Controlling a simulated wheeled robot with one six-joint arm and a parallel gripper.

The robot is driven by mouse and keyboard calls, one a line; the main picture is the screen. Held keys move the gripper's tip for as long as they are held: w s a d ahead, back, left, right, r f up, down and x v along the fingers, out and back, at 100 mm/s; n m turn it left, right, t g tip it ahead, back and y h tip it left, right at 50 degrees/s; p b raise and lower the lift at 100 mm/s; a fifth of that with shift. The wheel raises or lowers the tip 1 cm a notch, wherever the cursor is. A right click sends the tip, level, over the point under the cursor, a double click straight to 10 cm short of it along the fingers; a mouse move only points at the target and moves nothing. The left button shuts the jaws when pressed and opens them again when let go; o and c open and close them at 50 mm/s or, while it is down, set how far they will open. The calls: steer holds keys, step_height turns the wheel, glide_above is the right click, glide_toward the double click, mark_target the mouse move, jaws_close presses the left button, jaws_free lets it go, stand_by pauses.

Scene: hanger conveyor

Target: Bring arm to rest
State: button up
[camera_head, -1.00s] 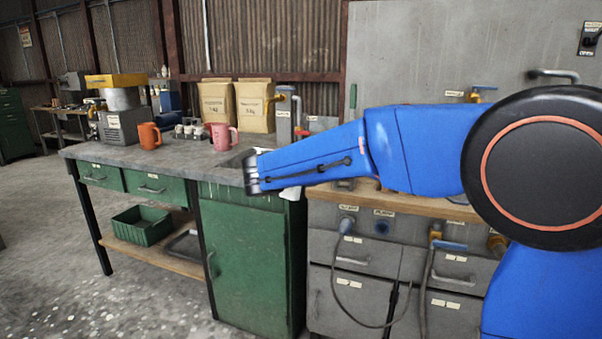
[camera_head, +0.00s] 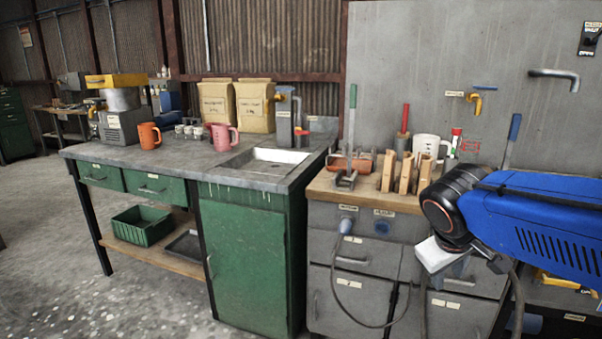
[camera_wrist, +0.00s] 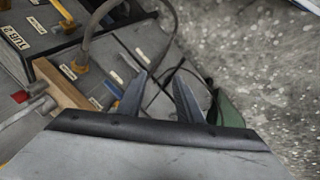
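My arm, blue with a black joint, is at the right of the head view, bent over the front of the grey drawer cabinet (camera_head: 365,258). Its white and grey wrist end points down there, and the fingers are hard to make out. In the wrist view my gripper (camera_wrist: 161,84) shows two dark fingers spread apart with nothing between them. Beyond them lie the cabinet front, a hose and the speckled floor.
A wooden worktop (camera_head: 325,190) holds wooden blocks (camera_head: 404,173), a white mug (camera_head: 431,148) and tools close to my arm. The green bench (camera_head: 245,265) at left carries a sink (camera_head: 262,160), a pink mug (camera_head: 222,138) and an orange mug (camera_head: 149,136). Floor at left is open.

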steer(key=s+a+f+m+y, duration=0.1)
steer(key=s+f+y, duration=0.1)
steer(key=s, duration=0.4)
steer(key=s+a+f+m+y, duration=0.1)
steer(key=s+f+m, duration=0.1)
steer(key=s+f, duration=0.2)
steer(key=shift+s+f+y, duration=0.25)
steer(key=shift+s+y, duration=0.15)
steer(key=shift+s, duration=1.05)
